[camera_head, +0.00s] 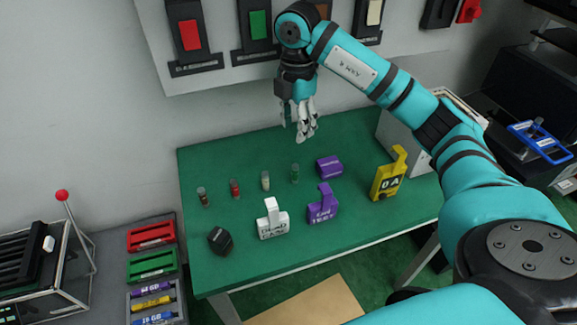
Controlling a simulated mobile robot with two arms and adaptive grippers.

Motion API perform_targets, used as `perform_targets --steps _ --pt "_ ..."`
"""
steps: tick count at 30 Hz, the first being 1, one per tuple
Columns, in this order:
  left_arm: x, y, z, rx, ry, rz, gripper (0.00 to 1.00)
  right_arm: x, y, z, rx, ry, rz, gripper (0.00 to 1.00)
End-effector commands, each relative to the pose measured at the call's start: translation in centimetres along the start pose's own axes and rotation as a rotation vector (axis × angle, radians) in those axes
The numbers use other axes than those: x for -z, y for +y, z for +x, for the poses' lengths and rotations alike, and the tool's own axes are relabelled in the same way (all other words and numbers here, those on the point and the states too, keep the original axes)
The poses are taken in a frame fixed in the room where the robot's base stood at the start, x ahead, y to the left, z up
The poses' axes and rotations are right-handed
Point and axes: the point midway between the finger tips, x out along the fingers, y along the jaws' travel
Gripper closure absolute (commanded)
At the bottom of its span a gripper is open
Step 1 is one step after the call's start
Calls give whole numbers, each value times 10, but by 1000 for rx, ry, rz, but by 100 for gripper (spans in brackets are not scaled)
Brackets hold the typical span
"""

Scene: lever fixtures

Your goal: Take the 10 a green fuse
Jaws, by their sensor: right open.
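A small green fuse (295,173) stands upright on the green table (345,222), at the right end of a row of small fuses. The print on it is too small to read. My right gripper (304,132) hangs above the far edge of the table, pointing down. Its fingers are apart and hold nothing. In the picture it is just above the green fuse and not touching it. My left gripper does not show.
Beside it stand a whitish fuse (265,180), a red fuse (235,188) and a dark brown-red fuse (203,196).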

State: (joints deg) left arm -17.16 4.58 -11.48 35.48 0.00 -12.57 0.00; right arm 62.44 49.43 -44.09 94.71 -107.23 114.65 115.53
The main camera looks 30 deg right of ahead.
Motion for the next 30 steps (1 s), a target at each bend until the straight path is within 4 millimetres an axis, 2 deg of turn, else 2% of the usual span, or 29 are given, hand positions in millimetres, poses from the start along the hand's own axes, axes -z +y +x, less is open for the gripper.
perform_targets --steps 1,12,15,23,30 --pt "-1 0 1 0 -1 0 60 1 -1 13 6 2 -1 56" --pt "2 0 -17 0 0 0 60 1 -1 87 4 3 -2 56" --pt "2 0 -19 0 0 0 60 1 0 100 2 2 -2 56" --pt "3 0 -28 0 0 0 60 0 2 119 3 3 -3 56" --pt "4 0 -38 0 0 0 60 -2 6 153 2 3 -3 56"
